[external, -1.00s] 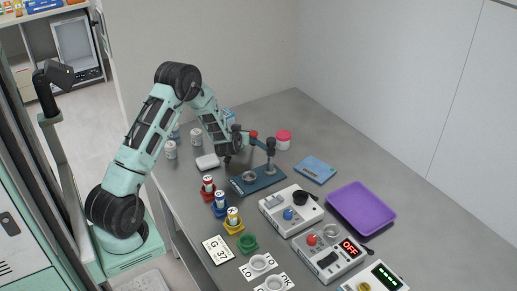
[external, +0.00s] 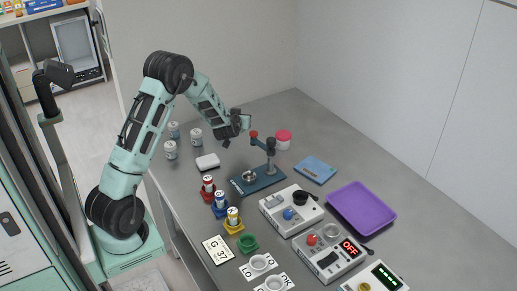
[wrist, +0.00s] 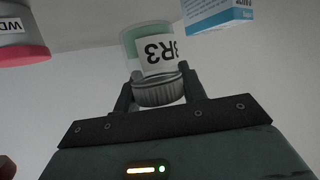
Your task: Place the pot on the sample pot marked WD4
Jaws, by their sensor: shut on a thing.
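My gripper (external: 243,122) is shut on the ridged grey cap of a small pot (wrist: 158,88). The pot has a pale green body and a white label that partly reads R3. In the external view the held pot cannot be made out behind my gripper. The sample pot with the pink lid (external: 283,135) stands on the table just right of my gripper. In the wrist view this pot (wrist: 22,52) is cut off at the upper left, and only WD shows on its label. The two pots are apart.
A blue stand with a red-knobbed lever (external: 262,181) is close below my gripper. A white-and-blue box (wrist: 218,14) shows in the wrist view. Several capped pots (external: 196,137) stand left. A blue packet (external: 315,170) and purple tray (external: 350,207) lie right.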

